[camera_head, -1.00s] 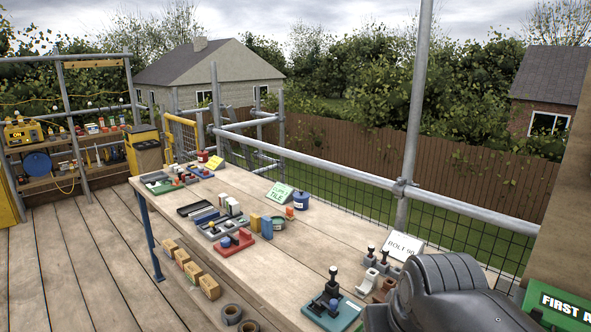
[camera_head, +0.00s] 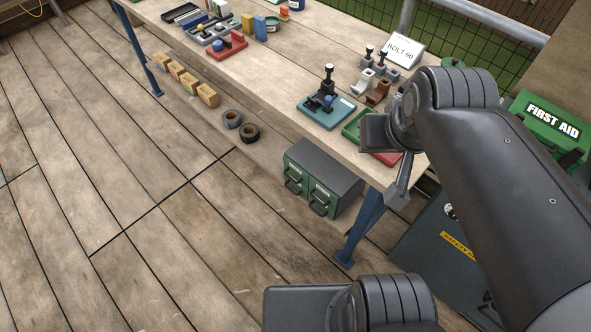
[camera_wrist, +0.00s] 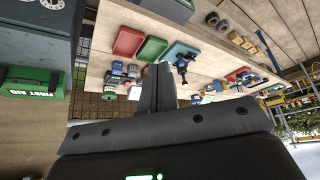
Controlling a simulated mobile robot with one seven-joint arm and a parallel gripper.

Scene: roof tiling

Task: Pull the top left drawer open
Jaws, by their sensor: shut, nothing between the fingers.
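A small cabinet (camera_head: 328,168) with a grey top and green drawer fronts stands on the floorboards under the bench edge in the head view. Its left drawer (camera_head: 293,172) and right drawer (camera_head: 319,194) each have a black handle and look shut. Any lower drawers are hard to make out. My gripper (camera_head: 397,196) is shut and empty, to the right of the cabinet in the picture and apart from it, near the bench corner. In the wrist view my gripper's fingers (camera_wrist: 158,72) are together; the cabinet is not clearly seen there.
The wooden bench (camera_head: 290,85) carries a blue-green tray (camera_head: 327,113) and other small items above the cabinet. A blue bench leg (camera_head: 364,227) stands right of the cabinet. Tape rolls (camera_head: 240,126) lie to its left. The floor in front is clear. A green first aid box (camera_head: 550,125) is at right.

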